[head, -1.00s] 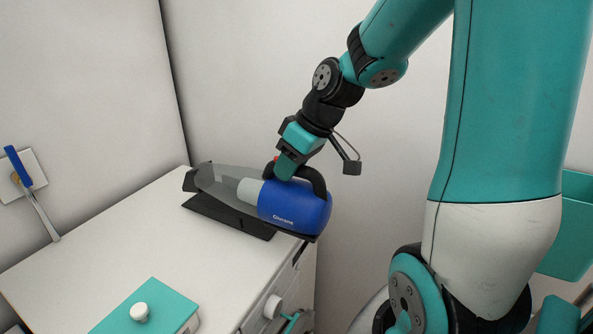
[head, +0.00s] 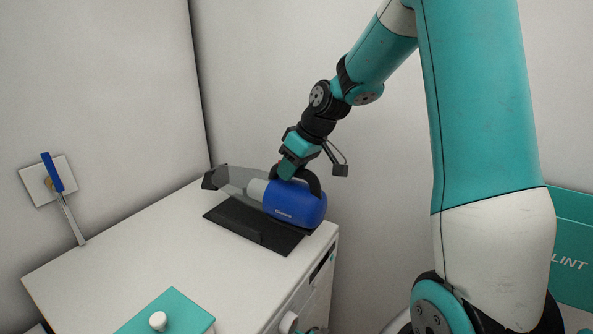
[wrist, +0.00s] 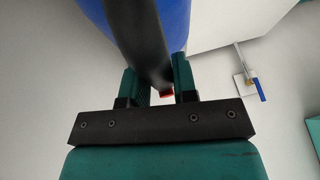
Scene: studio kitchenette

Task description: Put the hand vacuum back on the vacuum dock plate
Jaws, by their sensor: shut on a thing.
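The hand vacuum (head: 294,204) has a blue body, a black handle and a grey clear nozzle pointing left. My gripper (head: 287,173) is shut on its black handle from above. In the wrist view the handle (wrist: 148,45) passes between the two teal fingers (wrist: 158,82), with the blue body behind it. The vacuum dock plate (head: 250,225) is a dark flat plate on the white counter, below the vacuum. The vacuum is over the plate's far side; I cannot tell whether it touches the plate.
The white counter top (head: 130,258) is clear on the left. A teal box with a white knob (head: 158,321) is at the front. A blue-handled lever (head: 55,175) is on the left wall. Walls stand close behind the counter.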

